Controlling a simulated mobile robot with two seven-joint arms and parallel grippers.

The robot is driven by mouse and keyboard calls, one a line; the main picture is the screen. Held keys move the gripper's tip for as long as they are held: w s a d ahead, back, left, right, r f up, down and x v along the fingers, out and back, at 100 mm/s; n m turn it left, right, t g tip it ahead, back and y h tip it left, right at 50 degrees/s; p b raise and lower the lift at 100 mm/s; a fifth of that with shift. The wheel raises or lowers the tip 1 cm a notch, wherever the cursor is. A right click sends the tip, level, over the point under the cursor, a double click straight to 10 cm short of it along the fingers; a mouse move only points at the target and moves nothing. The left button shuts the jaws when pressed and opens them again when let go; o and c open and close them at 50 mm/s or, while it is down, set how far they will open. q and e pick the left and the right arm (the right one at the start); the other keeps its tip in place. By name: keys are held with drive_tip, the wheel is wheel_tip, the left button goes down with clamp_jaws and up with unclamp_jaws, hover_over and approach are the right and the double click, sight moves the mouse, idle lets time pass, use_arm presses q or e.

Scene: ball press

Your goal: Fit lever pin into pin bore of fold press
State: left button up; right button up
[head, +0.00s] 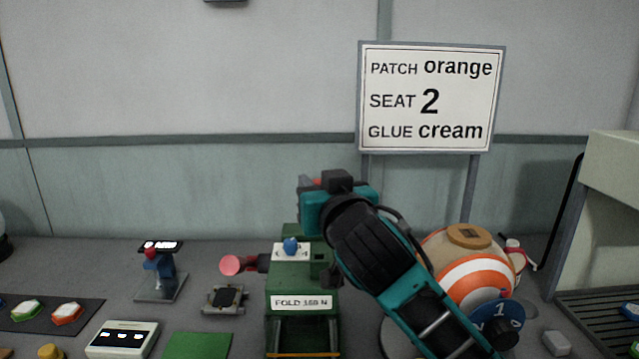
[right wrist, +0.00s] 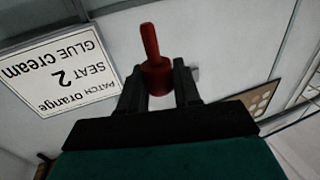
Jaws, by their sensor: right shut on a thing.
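The fold press (head: 302,302) is a green block labelled "FOLD 160 N" in the lower middle of the head view. A pink-red round knob (head: 230,265) on a dark shaft sticks out at its left. My right gripper (right wrist: 158,78) is shut on a red part, which I take as the lever pin (right wrist: 150,45); a thick red base sits between the black fingers and a thinner rod points away. In the head view the right arm rises from the lower right to behind the press top, and only a bit of red shows there. The pin bore cannot be made out. My left gripper is not in view.
A white plate with a blue knob (head: 291,246) is on the press top. An orange-and-white striped ball (head: 478,278) stands to the right, partly behind my arm. A small stand (head: 160,280), a dark square fixture (head: 225,299) and a green pad (head: 197,346) lie left. A sign (head: 432,98) stands behind.

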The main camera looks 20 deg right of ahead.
drive_tip(key=shift+f+b, duration=1.8)
drive_tip(key=shift+f, duration=0.95)
drive_tip(key=shift+p, duration=0.65)
drive_tip(key=shift+f, duration=0.1)
drive_tip(key=shift+f+b, duration=1.65)
drive_tip(key=shift+f, duration=0.65)
drive_tip(key=o, duration=1.1)
